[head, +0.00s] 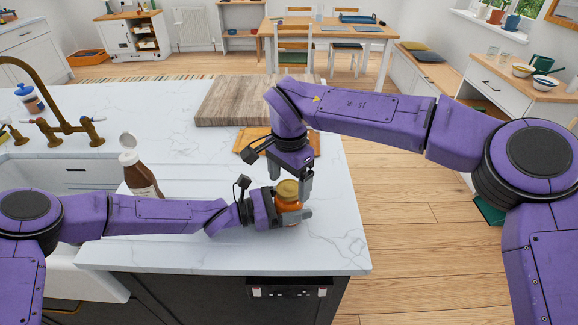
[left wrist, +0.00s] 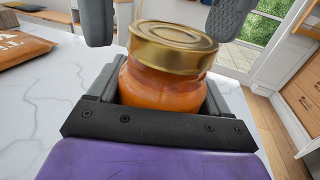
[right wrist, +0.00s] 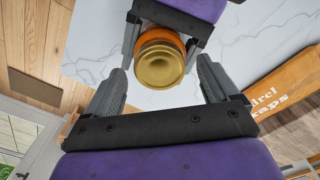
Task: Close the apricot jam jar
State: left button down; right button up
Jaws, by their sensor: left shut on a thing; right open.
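The apricot jam jar (head: 288,203) stands near the right front corner of the white counter, with orange jam inside. Its gold lid (left wrist: 173,45) sits on top; in the left wrist view it looks slightly tilted, and I cannot tell how tight it is. My left gripper (head: 292,215) is shut around the jar's body from the left. My right gripper (head: 290,182) points down from above, with its fingers open on either side of the lid. In the right wrist view the lid (right wrist: 159,66) lies between and beyond the open fingertips (right wrist: 160,80), apart from them.
An orange packet (head: 252,143) lies behind the jar, near a wooden board (head: 225,103). A brown bottle with its white cap open (head: 138,175) stands to the left, by the sink (head: 75,178). The counter's right edge is close to the jar.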

jog(key=shift+f, duration=0.35)
